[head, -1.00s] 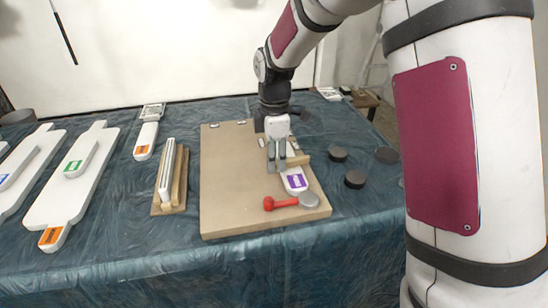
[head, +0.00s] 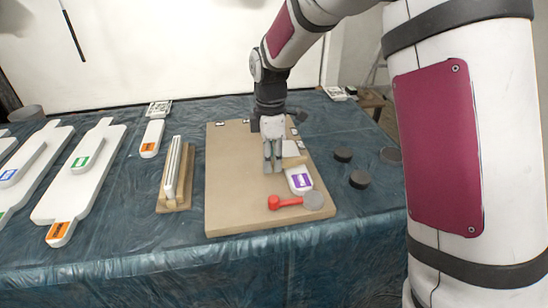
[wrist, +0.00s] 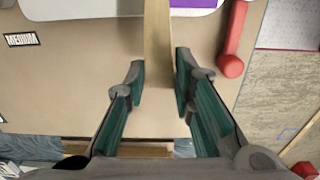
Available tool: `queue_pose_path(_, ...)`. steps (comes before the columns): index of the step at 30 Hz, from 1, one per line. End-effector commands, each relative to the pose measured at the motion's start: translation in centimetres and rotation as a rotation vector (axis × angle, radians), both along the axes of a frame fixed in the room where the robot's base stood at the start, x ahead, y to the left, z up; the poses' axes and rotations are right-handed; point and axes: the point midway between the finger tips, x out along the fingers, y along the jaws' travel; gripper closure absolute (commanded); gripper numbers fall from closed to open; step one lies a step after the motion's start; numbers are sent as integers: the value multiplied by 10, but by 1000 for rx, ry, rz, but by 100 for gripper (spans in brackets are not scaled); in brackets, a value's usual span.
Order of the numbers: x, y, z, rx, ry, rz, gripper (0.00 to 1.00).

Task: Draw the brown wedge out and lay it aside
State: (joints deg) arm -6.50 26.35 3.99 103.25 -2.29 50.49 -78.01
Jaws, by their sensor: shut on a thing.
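My gripper (head: 273,168) is shut on the wedge's left end, low over the board. In the head view my fingers hide the wedge's near end. I cannot tell how much of it still touches the white piece.
A red-handled tool with a grey disc (head: 290,202) lies just in front of the white piece. Dark round discs (head: 359,179) lie right of the board. A wooden holder with white slats (head: 175,175) stands left.

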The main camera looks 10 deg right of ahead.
Motion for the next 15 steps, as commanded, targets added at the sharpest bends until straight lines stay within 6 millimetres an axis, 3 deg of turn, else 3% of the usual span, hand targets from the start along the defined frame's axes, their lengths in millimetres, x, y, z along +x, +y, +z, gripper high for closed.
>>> queue_pose_path(15, 1, 15, 0, 0, 1, 2, 100)
